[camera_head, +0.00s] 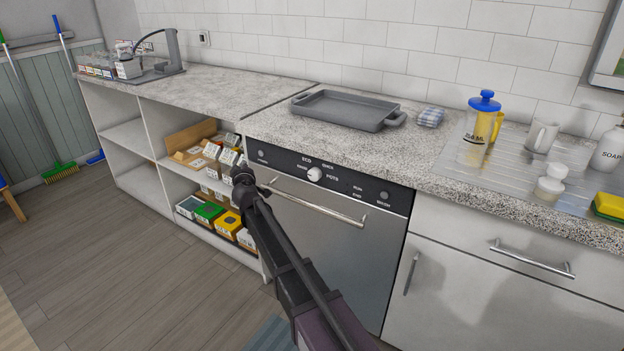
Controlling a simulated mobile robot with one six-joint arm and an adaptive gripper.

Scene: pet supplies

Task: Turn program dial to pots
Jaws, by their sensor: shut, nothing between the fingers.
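The program dial (314,174) is a small pale round knob on the black control panel (345,188) of a steel dishwasher (345,245). POTS is printed just right of the dial, ECO above it and slightly left, and another label at its upper right. Which way the dial points is too small to tell. My gripper (241,172) is dark and shut with nothing in it. It shows left of the dial, apart from it in the picture, over the dishwasher's left edge. My arm covers part of the dishwasher door.
The dishwasher's bar handle (318,206) runs below the panel. A grey tray (345,110) sits on the counter above. Open shelves (125,138) with boxes stand left. A drawer handle (532,260) sticks out at right. The floor at lower left is clear.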

